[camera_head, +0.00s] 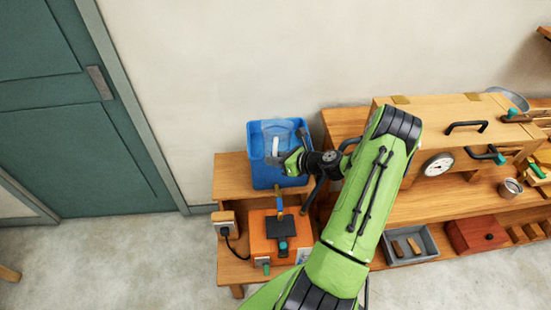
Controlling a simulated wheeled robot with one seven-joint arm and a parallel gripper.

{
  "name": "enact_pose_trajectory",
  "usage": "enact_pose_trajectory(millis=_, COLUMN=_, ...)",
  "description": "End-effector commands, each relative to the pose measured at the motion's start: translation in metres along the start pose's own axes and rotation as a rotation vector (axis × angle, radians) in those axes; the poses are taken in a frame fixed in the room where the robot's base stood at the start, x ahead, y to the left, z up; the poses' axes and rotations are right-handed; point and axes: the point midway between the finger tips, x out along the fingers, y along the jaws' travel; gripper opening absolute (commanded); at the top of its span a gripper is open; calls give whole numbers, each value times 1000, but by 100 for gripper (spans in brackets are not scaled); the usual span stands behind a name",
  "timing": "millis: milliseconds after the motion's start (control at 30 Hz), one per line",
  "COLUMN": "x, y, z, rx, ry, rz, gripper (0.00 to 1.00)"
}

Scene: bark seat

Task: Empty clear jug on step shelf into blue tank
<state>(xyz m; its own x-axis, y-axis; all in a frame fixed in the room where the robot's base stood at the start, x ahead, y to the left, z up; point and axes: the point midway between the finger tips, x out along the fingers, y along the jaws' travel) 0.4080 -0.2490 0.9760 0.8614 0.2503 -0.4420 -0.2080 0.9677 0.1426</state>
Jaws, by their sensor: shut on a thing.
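The blue tank (256,172) stands on the upper level of the small wooden step shelf (230,178), against the wall. The clear jug (279,131) is over the tank's open top and looks tilted, though its exact angle is hard to tell. My gripper (290,160) is at the tank's right front side, shut on the jug. The gripper partly hides the jug's near side and the tank's rim. I cannot see whether any liquid is in the jug or how full the tank is.
An orange box (262,245) with tools on top sits on the lower step, beside a power socket block (225,224). A wooden workbench (440,205) with a gauge (438,164), a grey tray (409,245) and a red box (477,235) stands to the right.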

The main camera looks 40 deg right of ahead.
Motion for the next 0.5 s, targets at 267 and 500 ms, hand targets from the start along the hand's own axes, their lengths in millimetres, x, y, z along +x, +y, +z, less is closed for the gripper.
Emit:
enact_pose_trajectory(millis=267, x=-1, y=-1, z=6, rx=25, ry=17, rz=11, gripper=0)
enact_pose_trajectory(millis=500, x=-3, y=0, z=9, rx=49, ry=33, rz=19, gripper=0)
